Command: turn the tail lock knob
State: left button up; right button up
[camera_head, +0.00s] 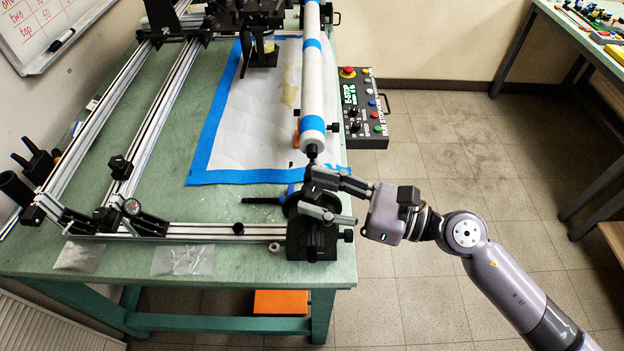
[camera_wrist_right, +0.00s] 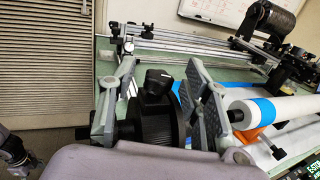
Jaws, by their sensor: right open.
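My right gripper (camera_head: 322,192) reaches in from the right at the near end of the white roller (camera_head: 312,90). Its two grey fingers are spread apart at the black tail block (camera_head: 312,238). In the right wrist view, the open right gripper (camera_wrist_right: 160,100) has one finger on each side of a black knob (camera_wrist_right: 158,82) with a pale mark on top. This looks like the tail lock knob; gaps show between it and the fingers.
The green table (camera_head: 215,208) carries metal rails (camera_head: 150,125) and a white sheet with blue tape. A control box (camera_head: 362,110) stands right of the roller. A dark handle with a blue part (camera_head: 291,192) lies left of the tail block. Open floor lies to the right.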

jog(key=shift+x, duration=0.8)
jog(key=shift+c, duration=0.3)
grip_shut()
